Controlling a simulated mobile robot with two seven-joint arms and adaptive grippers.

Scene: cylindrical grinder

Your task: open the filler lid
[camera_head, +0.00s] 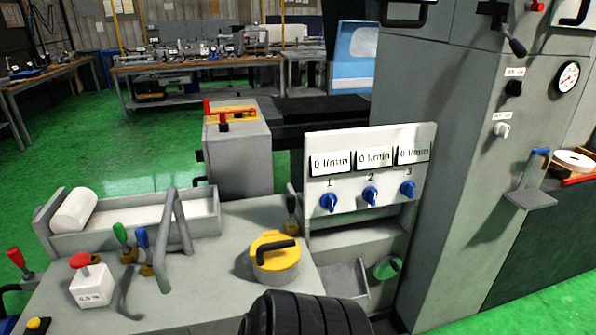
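The filler lid (274,243) is most likely the round yellow cap with a black bar handle on its top. The lid looks closed, lying flat with no visible gap. Neither of my grippers can be made out in this view, and nothing touches the lid.
A black ribbed part (305,315) rises at the bottom edge, just in front of the lid. A grey bent bar (173,235) and coloured levers stand left of it. A panel with three blue knobs (371,195) stands behind right, beside a tall grey cabinet (450,150).

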